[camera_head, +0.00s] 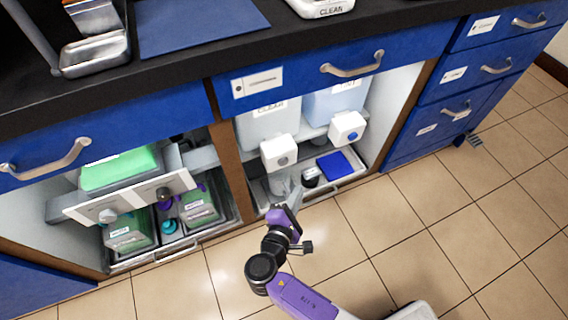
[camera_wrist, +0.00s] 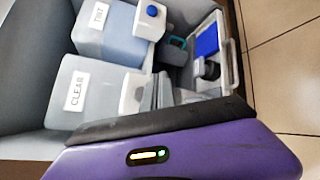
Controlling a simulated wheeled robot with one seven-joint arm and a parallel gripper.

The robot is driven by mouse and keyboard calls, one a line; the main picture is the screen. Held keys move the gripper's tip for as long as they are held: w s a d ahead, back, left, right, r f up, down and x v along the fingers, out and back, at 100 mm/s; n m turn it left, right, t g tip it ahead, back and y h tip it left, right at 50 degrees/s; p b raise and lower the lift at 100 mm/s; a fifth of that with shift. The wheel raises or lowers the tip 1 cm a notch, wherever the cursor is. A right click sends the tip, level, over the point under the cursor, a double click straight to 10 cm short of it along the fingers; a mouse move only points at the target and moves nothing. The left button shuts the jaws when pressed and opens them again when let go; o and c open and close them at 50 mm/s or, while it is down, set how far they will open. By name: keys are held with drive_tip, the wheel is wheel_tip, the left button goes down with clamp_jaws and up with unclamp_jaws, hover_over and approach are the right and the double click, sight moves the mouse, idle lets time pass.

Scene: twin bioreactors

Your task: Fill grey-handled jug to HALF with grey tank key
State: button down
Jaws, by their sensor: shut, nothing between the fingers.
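A grey key (camera_head: 282,160) sits on the white tap box of the left tank, labelled CLEAR (camera_wrist: 76,90). My gripper (camera_head: 294,195) is shut and empty, just below and in front of this tap box, at the open shelf. A translucent vessel (camera_head: 276,184) stands under the grey-key tap, partly hidden behind my gripper; its handle colour cannot be told. In the wrist view the CLEAR tank's tap box (camera_wrist: 136,94) is close to my grey fingers, and its key face is not visible. A vessel with a teal handle (camera_wrist: 176,46) stands further along, near the other tap.
The second tank, labelled TINT (camera_wrist: 108,30), has a tap box with a blue key (camera_head: 352,136). A dark-and-white container (camera_head: 311,177) and a blue pad (camera_head: 335,166) lie in the tray. The left bay holds green-filled containers (camera_head: 128,234). Tiled floor in front is clear.

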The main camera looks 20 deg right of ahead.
sight(283, 162)
drive_tip(key=w+b, duration=0.3)
drive_tip(key=w, duration=0.4)
drive_tip(key=shift+w, duration=0.25)
idle(1.9)
drive_tip(key=shift+w, duration=0.25)
